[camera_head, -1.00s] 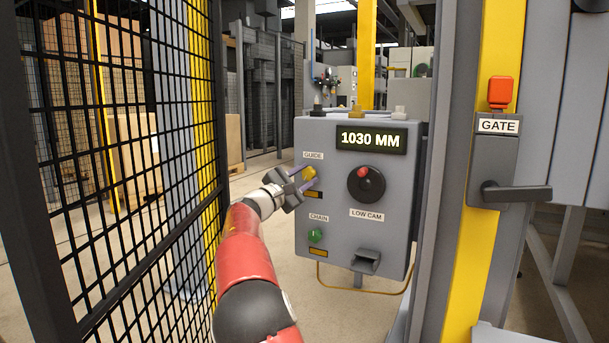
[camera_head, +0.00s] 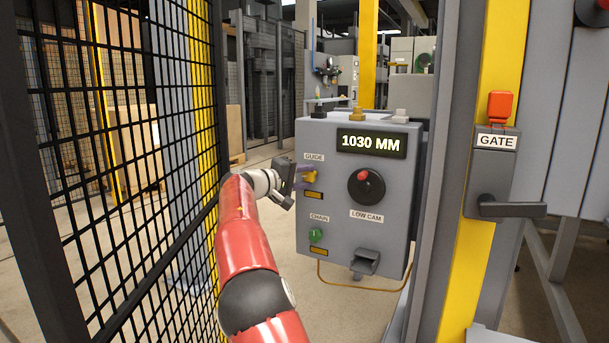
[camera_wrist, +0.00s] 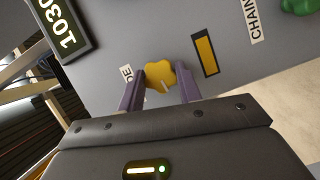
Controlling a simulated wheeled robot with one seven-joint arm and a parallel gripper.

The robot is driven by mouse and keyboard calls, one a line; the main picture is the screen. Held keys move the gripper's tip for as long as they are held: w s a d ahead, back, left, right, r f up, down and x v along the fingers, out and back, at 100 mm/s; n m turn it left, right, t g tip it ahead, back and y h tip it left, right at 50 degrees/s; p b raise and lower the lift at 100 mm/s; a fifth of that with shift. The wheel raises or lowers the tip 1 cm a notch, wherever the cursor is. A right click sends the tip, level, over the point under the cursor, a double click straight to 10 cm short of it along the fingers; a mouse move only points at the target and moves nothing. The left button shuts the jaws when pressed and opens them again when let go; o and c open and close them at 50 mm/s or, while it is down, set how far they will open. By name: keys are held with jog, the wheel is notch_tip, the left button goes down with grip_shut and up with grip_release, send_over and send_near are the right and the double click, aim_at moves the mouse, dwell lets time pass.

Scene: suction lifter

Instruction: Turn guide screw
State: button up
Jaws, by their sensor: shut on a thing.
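The guide screw is a yellow lobed knob (camera_head: 309,176) under the GUIDE label on the left of the grey control box (camera_head: 340,240). Part of the GUIDE label is hidden by a finger in the wrist view.
The box also bears a 1030 MM display (camera_head: 371,143), a black LOW CAM dial (camera_head: 366,186) with a red top and a green CHAIN knob (camera_head: 316,236). A black mesh fence (camera_head: 150,200) stands close to the left of my arm. A GATE handle (camera_head: 512,207) is at the right.

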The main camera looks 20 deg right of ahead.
jog(key=m+y, duration=0.1)
jog(key=m, duration=0.2)
jog(key=shift+y, duration=0.3)
jog(key=shift+d+m+t+y, duration=0.1)
jog(key=shift+m+t+y, duration=0.4)
jog(key=shift+m, duration=0.8)
jog(key=o, duration=1)
jog(key=shift+r, duration=0.1)
jog(key=shift+s+r, duration=0.1)
